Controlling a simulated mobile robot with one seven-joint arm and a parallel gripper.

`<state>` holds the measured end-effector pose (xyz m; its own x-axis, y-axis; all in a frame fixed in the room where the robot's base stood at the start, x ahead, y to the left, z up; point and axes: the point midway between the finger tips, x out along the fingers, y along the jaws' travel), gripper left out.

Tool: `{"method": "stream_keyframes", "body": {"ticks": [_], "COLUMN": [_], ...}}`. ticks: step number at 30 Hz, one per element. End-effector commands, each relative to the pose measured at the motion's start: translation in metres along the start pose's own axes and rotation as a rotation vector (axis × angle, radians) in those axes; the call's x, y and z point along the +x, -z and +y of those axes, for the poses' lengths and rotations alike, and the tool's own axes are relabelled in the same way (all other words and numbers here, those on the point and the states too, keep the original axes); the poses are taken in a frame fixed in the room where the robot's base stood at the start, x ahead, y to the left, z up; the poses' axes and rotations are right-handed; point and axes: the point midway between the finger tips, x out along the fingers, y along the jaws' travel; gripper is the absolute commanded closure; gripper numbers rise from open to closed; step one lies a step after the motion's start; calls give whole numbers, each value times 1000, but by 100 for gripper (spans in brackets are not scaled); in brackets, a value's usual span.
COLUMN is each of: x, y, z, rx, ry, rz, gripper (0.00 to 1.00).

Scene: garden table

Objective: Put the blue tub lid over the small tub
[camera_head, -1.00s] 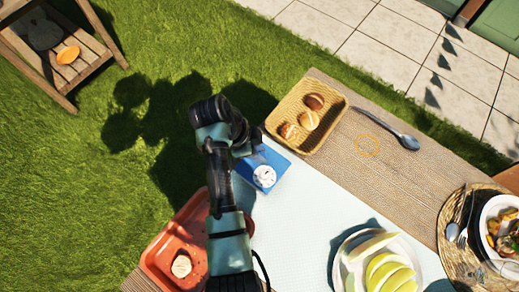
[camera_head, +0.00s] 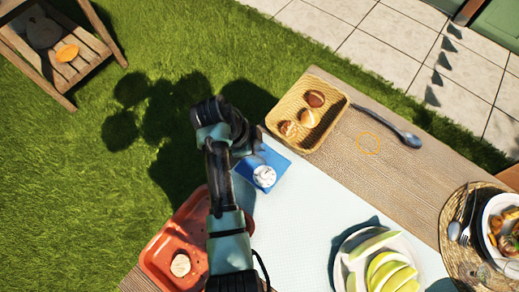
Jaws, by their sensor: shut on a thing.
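My gripper (camera_head: 246,150) is at the end of my arm, just left of and above a blue square (camera_head: 276,159) on the table. It is shut, and its fingertips are mostly hidden by my wrist. The blue tub lid is not clearly seen; it seems to be the thing in the jaws, hidden under the wrist. A small round whitish thing (camera_head: 264,175), which looks like the small tub, stands on the blue square, slightly right of and below my gripper. Its details are too small to tell.
An orange-red tray (camera_head: 160,262) is at lower left, partly behind my arm. A plate of melon slices (camera_head: 344,268) is at lower right. The pale cloth (camera_head: 300,225) between is clear.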

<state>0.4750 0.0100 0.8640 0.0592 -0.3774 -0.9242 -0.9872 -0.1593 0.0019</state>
Motion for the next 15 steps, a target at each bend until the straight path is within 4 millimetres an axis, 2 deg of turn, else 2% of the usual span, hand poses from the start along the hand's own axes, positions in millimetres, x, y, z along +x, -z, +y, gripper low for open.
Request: {"method": "stream_keyframes", "body": {"ticks": [10,11,15], "x": [2,2,2], "y": [-1,-1,-1], "z": [0,0,0], "rx": [0,0,0], "ry": [0,0,1], "rz": [0,0,0], "gripper": [100,68,43]}}
